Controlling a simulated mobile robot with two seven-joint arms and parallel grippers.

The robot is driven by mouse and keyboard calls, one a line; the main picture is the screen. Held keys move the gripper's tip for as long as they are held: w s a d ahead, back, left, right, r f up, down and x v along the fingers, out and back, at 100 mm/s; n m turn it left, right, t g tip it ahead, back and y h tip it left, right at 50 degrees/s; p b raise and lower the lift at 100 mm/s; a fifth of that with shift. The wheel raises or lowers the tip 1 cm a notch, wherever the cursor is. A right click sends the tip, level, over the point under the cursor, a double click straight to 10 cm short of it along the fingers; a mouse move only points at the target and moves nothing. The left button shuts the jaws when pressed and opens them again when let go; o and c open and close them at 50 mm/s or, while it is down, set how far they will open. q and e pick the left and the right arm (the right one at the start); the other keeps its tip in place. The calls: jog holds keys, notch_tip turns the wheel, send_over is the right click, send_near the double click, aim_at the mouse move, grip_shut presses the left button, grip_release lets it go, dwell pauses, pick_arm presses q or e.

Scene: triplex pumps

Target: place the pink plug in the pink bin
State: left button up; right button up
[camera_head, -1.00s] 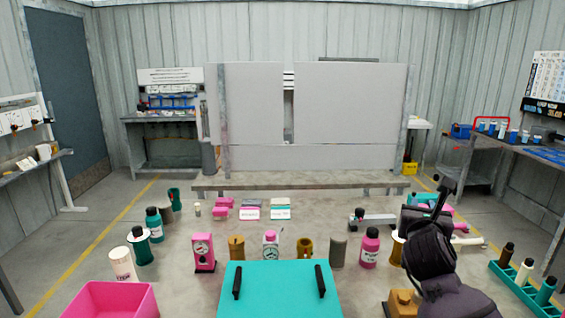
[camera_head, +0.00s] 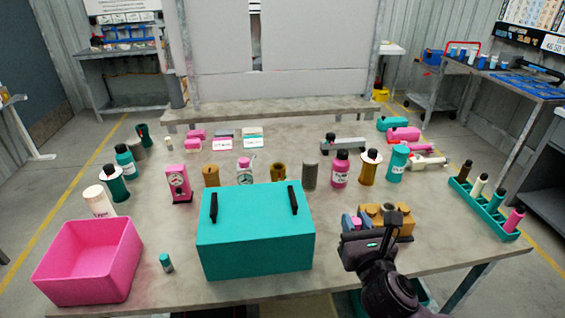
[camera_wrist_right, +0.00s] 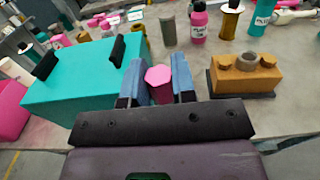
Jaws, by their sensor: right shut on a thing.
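The pink plug (camera_wrist_right: 158,77) is held between the two blue finger pads of my right gripper (camera_wrist_right: 157,80) in the right wrist view. In the head view my right gripper (camera_head: 353,223) is at the right front of the table, right of the teal box, and the plug is mostly hidden there. The open pink bin (camera_head: 88,285) stands at the table's front left corner, well left of the gripper; its inside looks empty. Part of the bin also shows at the left edge of the wrist view (camera_wrist_right: 12,110). My left gripper is not in view.
A teal box (camera_head: 255,248) with two black handles stands between gripper and bin. A small teal bottle (camera_head: 166,262) is right of the bin. A brown block (camera_head: 392,220) is beside the gripper. A teal rack (camera_head: 482,207) holds several cylinders. Several bottles and gauges stand behind the box.

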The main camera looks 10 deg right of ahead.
jog(key=w+a+r+p, duration=0.1)
jog(key=w+r+p, duration=0.1)
jog(key=w+r, duration=0.5)
jog(key=w+d+f, duration=0.1)
jog(key=w+f, duration=0.3)
jog(key=w, duration=0.2)
jog(key=f+b, duration=0.2)
jog(key=f, duration=0.3)
jog(key=f+b, duration=0.2)
jog(key=f, duration=0.4)
jog(key=f+b, duration=0.2)
jog(key=f, duration=0.3)
jog(key=shift+s+d+f, duration=0.15)
jog(key=shift+d+f, duration=0.15)
jog(key=shift+f, duration=0.05)
jog(key=shift+f+b, duration=0.35)
jog(key=shift+b, duration=0.1)
notch_tip(320, 180, down, 4)
jog(key=shift+r+b, duration=0.25)
jog(key=shift+b, duration=0.7)
jog(key=shift+f, duration=0.2)
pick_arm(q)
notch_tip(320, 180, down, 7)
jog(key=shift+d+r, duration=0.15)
pick_arm(e)
jog(key=shift+r, duration=0.2)
